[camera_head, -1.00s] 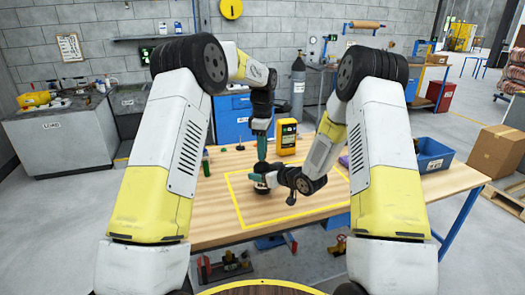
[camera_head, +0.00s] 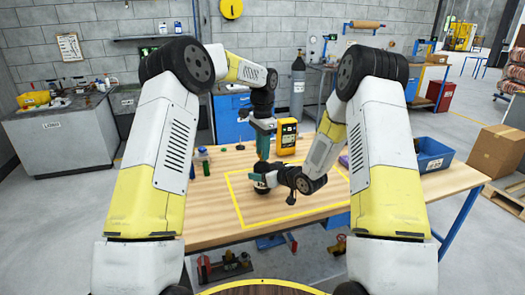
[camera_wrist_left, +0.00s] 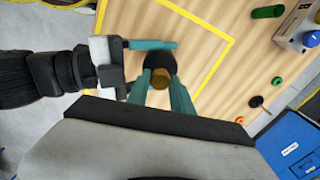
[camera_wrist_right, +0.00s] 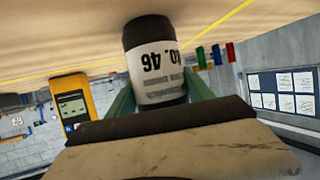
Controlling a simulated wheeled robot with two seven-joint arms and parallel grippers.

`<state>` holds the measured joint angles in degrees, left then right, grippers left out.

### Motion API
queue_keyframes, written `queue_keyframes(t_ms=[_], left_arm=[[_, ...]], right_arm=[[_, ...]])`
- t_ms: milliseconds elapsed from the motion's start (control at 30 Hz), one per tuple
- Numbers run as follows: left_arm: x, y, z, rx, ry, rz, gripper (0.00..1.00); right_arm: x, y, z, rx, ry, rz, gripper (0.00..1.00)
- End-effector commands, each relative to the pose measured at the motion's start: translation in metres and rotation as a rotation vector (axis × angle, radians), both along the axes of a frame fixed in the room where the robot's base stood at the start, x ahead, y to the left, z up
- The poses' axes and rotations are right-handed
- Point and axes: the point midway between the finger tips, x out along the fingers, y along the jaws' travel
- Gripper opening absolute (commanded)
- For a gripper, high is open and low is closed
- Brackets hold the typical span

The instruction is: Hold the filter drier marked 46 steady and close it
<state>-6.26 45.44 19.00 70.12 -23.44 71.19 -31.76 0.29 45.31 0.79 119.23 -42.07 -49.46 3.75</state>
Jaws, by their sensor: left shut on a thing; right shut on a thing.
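The filter drier marked 46 (camera_wrist_right: 155,65) is a white-labelled cylinder with a dark end. It looks upright at the yellow-outlined area of the table. My right gripper (camera_wrist_right: 157,88) is shut around its side; in the head view this gripper (camera_head: 266,178) reaches in from the right. My left gripper (camera_head: 263,155) points down from above. In the left wrist view its teal fingers (camera_wrist_left: 162,76) are shut on a brownish round cap (camera_wrist_left: 161,79) over the drier's dark top (camera_wrist_left: 158,59). The seam between cap and drier is hidden.
A yellow meter (camera_head: 286,136) stands behind the grippers on the table. A blue bin (camera_head: 432,155) is at the right. The front of the table (camera_head: 215,225) is clear.

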Motion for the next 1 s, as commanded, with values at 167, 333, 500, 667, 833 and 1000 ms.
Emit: queue_keyframes(t_ms=[167,333,500,667,833,1000], left_arm=[[0.0011,0.0005,0.0,-0.003,-0.003,-0.426,0.0],[0.0011,0.0004,-0.0003,-0.003,-0.002,-0.842,0.0],[0.001,0.0005,-0.0008,-0.003,0.0,-1.243,0.0],[0.001,-0.0001,-0.0003,-0.002,-0.001,-1.443,0.0],[0.0008,-0.0001,-0.0004,-0.002,-0.001,-1.438,0.39],[0.0004,-0.0001,-0.0006,-0.003,0.001,-1.437,0.49]], right_arm=[[-0.0007,0.0007,-0.0003,-0.001,0.001,0.002,0.0],[-0.0008,0.0008,-0.0003,-0.001,0.001,0.002,0.0],[-0.0008,0.0008,-0.0004,-0.001,0.001,0.002,0.0],[-0.0009,0.0008,-0.0004,-0.001,0.001,0.002,0.0],[-0.0009,0.0008,-0.0004,0.0,0.001,0.002,0.0],[-0.0008,0.0007,-0.0005,0.0,0.001,0.002,0.0]])
